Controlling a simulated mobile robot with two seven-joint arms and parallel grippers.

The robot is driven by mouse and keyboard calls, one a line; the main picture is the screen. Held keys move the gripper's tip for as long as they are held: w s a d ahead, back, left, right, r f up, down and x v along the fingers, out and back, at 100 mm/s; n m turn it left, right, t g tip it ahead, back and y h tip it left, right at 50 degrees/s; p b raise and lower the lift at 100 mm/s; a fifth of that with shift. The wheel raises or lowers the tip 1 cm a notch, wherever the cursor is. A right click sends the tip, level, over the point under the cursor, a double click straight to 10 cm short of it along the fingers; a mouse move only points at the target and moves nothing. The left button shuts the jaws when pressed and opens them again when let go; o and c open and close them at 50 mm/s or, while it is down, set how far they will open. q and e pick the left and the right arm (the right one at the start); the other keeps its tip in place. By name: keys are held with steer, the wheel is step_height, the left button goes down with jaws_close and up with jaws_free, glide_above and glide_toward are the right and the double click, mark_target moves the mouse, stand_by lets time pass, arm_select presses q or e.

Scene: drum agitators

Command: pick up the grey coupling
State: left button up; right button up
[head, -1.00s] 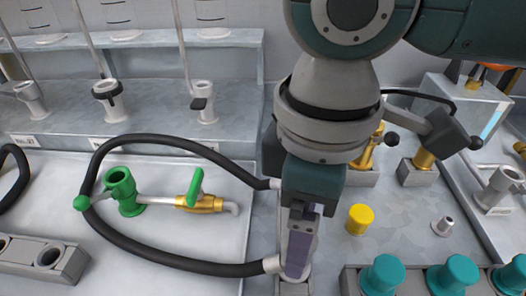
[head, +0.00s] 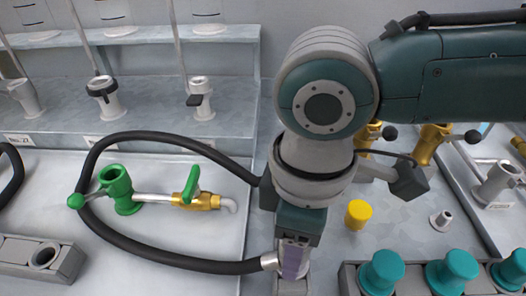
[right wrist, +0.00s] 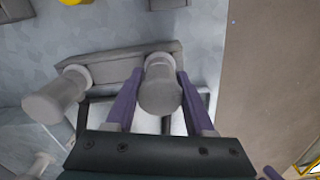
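A grey coupling (right wrist: 160,88) stands in a grey rack (right wrist: 112,72) in the right wrist view, between the two purple fingers of my right gripper (right wrist: 161,82). The fingers are apart, one on each side of it, with narrow gaps. A second grey cylindrical piece (right wrist: 50,98) stands at the left end of the same rack. In the head view my right gripper (head: 291,262) points down at the bottom middle and hides the coupling. My left gripper is not in view.
A black hose (head: 150,255) loops left of my right gripper, around a green and brass valve (head: 195,198). A yellow cap (head: 358,214) and a small grey fitting (head: 441,220) stand to the right. Several teal caps (head: 382,272) fill the front right rack.

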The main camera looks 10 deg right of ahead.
jaws_close()
steer(key=shift+r, duration=0.1)
stand_by(0.5)
step_height(320, 180, up, 20)
steer(key=p, duration=0.2)
stand_by(0.4)
